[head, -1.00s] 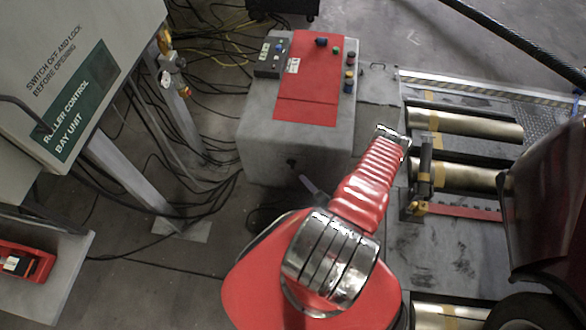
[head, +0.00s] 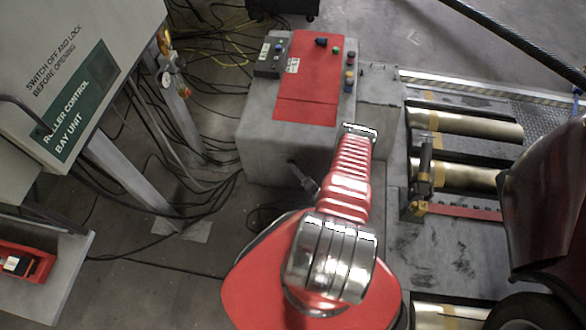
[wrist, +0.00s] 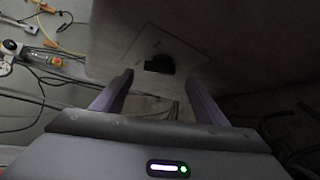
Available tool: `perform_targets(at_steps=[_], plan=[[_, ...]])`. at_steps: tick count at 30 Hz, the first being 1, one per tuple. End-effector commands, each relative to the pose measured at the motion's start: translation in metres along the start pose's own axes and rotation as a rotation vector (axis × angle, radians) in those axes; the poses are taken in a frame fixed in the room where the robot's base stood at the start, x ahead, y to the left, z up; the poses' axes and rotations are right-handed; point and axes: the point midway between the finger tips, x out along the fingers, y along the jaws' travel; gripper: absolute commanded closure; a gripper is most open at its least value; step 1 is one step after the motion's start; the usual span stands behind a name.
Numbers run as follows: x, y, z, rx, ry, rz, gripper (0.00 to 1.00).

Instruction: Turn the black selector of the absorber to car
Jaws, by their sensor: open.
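The absorber is a grey box (head: 262,150) with a red top panel, in the middle of the head view. In the wrist view its grey side (wrist: 130,30) carries a square plate with the black selector (wrist: 160,64) on it. The selector is dark, and its pointing direction and markings cannot be read. My gripper (wrist: 157,75) is open, with one finger to the left of and below the selector and the other to the right. The fingers look apart from it. In the head view my gripper (head: 303,178) is a small dark shape by the box's near face.
A roller control cabinet (head: 75,100) stands at left, with black cables (head: 190,160) on the floor beside it. Metal rollers (head: 465,122) and a dark red car body (head: 545,200) are at right. Several buttons (head: 349,75) sit on the absorber's top.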

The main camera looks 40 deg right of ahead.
Motion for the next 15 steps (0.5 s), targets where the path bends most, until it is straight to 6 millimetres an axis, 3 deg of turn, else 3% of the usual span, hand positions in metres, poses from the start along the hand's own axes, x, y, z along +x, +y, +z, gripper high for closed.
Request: perform_targets(at_steps=[9,15], plan=[[0.041,0.000,-0.001,-0.002,0.001,0.001,0.33],[0.052,0.000,0.000,-0.001,0.000,0.000,0.33]])
